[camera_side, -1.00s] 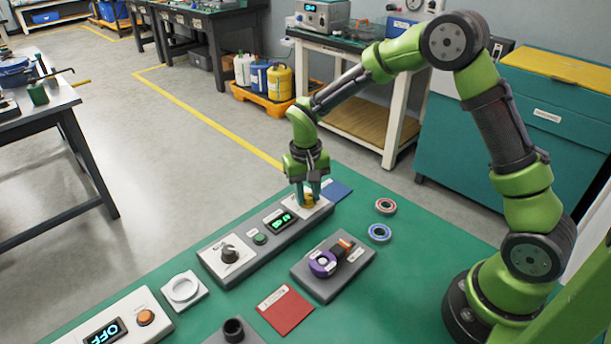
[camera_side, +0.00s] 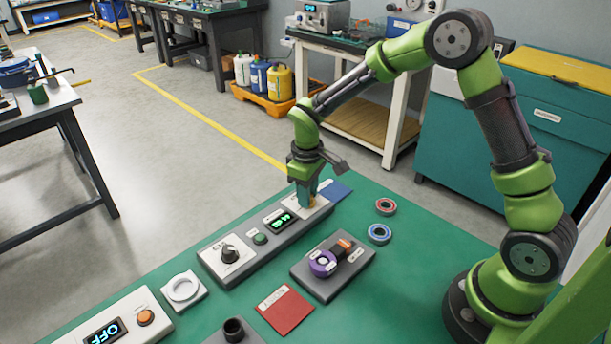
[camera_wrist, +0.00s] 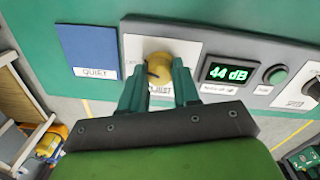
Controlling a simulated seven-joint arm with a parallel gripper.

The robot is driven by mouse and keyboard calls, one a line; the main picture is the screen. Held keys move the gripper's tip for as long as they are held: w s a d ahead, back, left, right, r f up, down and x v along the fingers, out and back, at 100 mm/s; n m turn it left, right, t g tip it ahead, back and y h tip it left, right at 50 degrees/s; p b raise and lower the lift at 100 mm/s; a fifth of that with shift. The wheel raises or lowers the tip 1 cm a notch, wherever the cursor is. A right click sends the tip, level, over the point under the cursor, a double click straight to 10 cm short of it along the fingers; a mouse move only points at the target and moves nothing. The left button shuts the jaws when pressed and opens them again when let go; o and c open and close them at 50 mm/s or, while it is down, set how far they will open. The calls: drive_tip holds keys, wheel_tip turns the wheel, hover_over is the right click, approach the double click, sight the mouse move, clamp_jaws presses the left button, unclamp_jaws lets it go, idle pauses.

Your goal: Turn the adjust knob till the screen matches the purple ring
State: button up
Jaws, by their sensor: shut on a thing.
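The yellow adjust knob (camera_wrist: 160,60) is on a white plate at the far end of the grey panel, between the fingers of my gripper (camera_wrist: 157,74). My gripper is shut on it; in the side view the gripper (camera_side: 309,203) points down and hides most of the knob. The screen (camera_wrist: 228,73) beside it reads 44 dB in green; it is also in the side view (camera_side: 283,222), too small to read surely. The purple ring (camera_side: 322,264) lies on a dark grey block (camera_side: 318,286) right of the panel; its label is not readable.
A green button (camera_wrist: 278,75) and a dark selector knob (camera_side: 230,253) share the panel. A blue QUIET card (camera_wrist: 90,48) lies beyond the knob. A red ring (camera_side: 386,206) and a blue ring (camera_side: 379,233) lie on the green mat. A red card (camera_side: 286,311) is nearer.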

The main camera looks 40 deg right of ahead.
drive_tip(key=shift+r, duration=0.1)
idle(0.4)
drive_tip(key=o, duration=1)
drive_tip(key=shift+o, duration=0.2)
wheel_tip(320, 180, up, 17)
drive_tip(key=shift+a, duration=0.25)
drive_tip(key=s+r+m+t+y, duration=0.1)
drive_tip(key=s+r+m+t, duration=0.1)
drive_tip(key=s, duration=0.8)
drive_tip(key=s+r+m+t+y, duration=0.1)
drive_tip(key=s+m+t, duration=0.4)
drive_tip(key=s, duration=0.5)
drive_tip(key=shift+s+r, duration=0.25)
drive_tip(key=shift+r, duration=0.2)
